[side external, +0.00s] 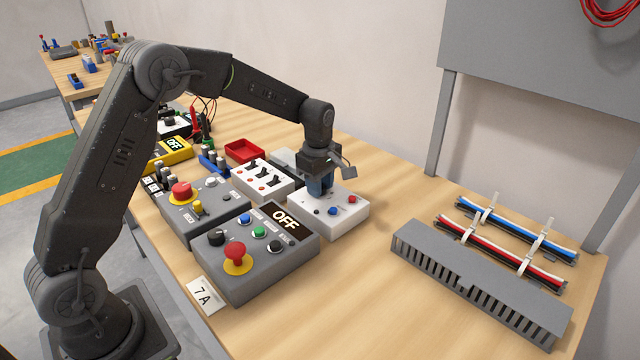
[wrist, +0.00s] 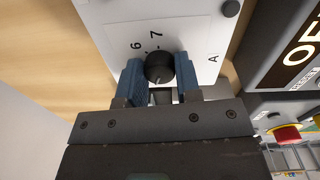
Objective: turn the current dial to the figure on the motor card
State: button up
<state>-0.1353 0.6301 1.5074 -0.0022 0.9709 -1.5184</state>
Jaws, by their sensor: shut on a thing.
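The motor card (side external: 205,296) is a white card with "7 A" on it, at the front edge of the table beside a grey control box. The current dial (wrist: 158,67) is a round black knob on a white box (wrist: 118,20), which stands on the table in the side view (side external: 348,220). My gripper (wrist: 158,74) is shut on the dial, one blue finger on each side; the fingers (side external: 318,186) hide the dial in the side view. The figures 6 and 7 show above the knob in the wrist view. A light mark shows on the knob; which figure it points to, I cannot tell.
A grey box (side external: 250,272) with a red mushroom button and a display reading OFF stands left of the white box. A white switch box (side external: 262,184) and a red tray (side external: 244,150) are behind. A slotted grey duct (side external: 480,285) lies right; bare table lies between.

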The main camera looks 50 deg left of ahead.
jog(key=m, duration=0.4)
jog(key=shift+m, duration=0.3)
jog(key=m, duration=0.4)
jog(key=shift+m, duration=0.3)
jog(key=m, duration=0.3)
jog(key=shift+a+m, duration=0.1)
jog(key=shift+m, duration=0.2)
jog(key=m, duration=0.4)
jog(key=shift+r+m, duration=0.1)
jog(key=shift+m, duration=0.2)
jog(key=m, duration=0.3)
jog(key=shift+w+m, duration=0.1)
jog(key=shift+m, duration=0.2)
jog(key=m, duration=0.3)
jog(key=shift+m+g, duration=0.3)
jog(key=shift+m, duration=0.1)
jog(key=m, duration=0.6)
jog(key=shift+m, duration=0.4)
jog(key=o, duration=0.9)
